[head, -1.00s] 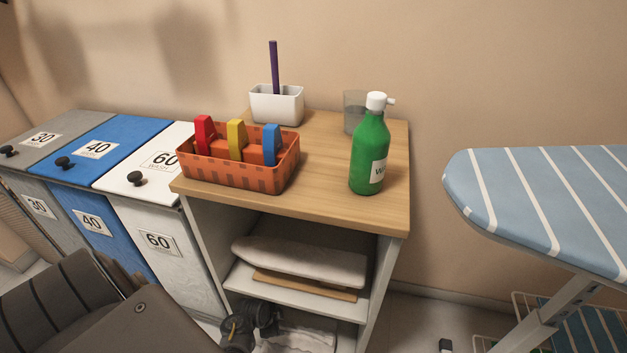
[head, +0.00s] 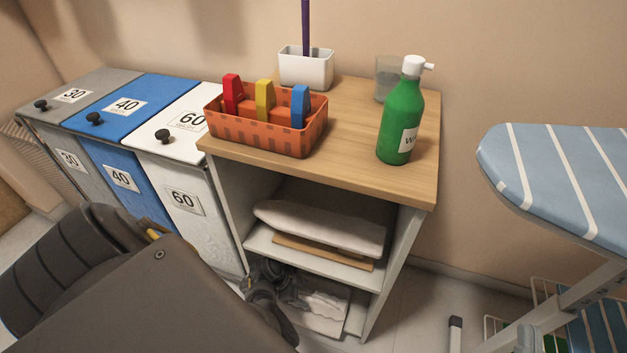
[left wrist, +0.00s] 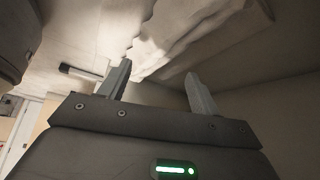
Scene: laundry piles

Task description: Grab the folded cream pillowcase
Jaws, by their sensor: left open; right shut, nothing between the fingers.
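A pale folded cloth that looks like the cream pillowcase (head: 318,311) lies on the bottom shelf of the wooden-topped cabinet. Its left part is hidden behind my left gripper (head: 272,298), which reaches to the shelf's left front. In the left wrist view the pillowcase (left wrist: 170,35) hangs in uneven pale folds just beyond the fingertips. There my left gripper (left wrist: 158,72) is open, with a clear gap between its two fingers. I cannot tell whether cloth lies between them. My right gripper is not in view.
The cabinet's middle shelf (head: 262,243) holds a long pale padded board (head: 320,225) just above. An orange basket (head: 262,135) and green bottle (head: 401,120) stand on top. Lidded bins (head: 185,205) are left; an ironing board (head: 555,175) is right. A dark stick (head: 455,335) shows near the floor.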

